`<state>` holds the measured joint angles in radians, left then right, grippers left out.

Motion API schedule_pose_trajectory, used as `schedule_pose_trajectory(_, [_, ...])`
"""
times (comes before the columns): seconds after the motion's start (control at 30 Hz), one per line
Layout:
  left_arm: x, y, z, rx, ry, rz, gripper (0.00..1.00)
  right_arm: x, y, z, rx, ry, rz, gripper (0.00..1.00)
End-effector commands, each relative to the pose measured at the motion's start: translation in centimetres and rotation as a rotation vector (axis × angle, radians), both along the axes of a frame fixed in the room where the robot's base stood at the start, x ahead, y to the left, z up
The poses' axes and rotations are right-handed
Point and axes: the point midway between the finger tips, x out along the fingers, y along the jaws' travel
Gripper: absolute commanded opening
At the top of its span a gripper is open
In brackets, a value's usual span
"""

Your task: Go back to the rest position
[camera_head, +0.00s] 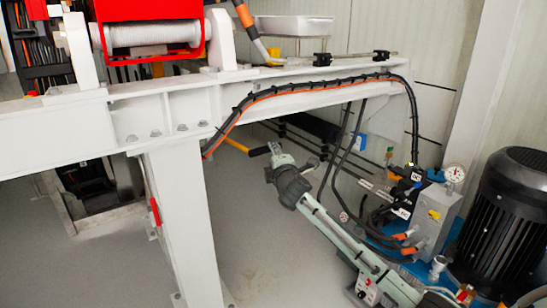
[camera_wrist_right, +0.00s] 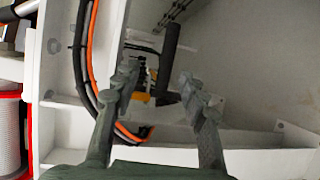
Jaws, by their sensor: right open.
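My right arm (camera_head: 335,235) reaches up from the lower right in the head view. Its gripper (camera_head: 290,163) is below the white beam, apart from it. In the right wrist view the gripper (camera_wrist_right: 157,86) has its two fingers spread, with nothing held between them. A lever-like piece with a black grip (camera_head: 259,151) and a yellow-orange end (camera_head: 237,146) is just left of the gripper. The black grip (camera_wrist_right: 170,52) also shows in the wrist view, seen through the gap between the fingers. Whether it touches a finger I cannot tell. My left gripper is not in view.
A white beam (camera_head: 165,115) with black and orange cables (camera_head: 290,88) runs above the gripper, on a white post (camera_head: 185,225). A red winch with a white drum (camera_head: 150,35) sits on top. A gauge (camera_head: 455,174), hoses and black motor (camera_head: 507,215) stand right. Grey floor lies below.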

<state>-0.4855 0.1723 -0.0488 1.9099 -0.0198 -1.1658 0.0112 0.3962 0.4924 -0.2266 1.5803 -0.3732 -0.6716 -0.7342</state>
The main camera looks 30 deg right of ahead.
Motion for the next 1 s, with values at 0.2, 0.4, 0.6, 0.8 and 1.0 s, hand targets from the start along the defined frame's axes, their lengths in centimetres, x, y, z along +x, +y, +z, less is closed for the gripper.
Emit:
schedule_pose_trajectory(0.2, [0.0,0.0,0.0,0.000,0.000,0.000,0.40,0.0,0.0,0.0,0.000,0.000,0.000,0.43])
schedule_pose_trajectory(0.4, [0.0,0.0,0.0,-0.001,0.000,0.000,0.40,-1.7,0.9,-4.0,0.091,0.049,-0.015,0.43])
schedule_pose_trajectory(0.6, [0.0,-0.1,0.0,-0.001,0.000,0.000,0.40,-8.9,3.4,-15.6,0.395,0.205,-0.111,0.43])
schedule_pose_trajectory(0.8, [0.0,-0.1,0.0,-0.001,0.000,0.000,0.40,-19.4,6.3,-26.4,0.714,0.379,-0.293,0.43])
schedule_pose_trajectory(1.0, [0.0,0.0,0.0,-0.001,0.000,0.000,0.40,-31.7,9.3,-34.2,0.984,0.540,-0.538,0.43])
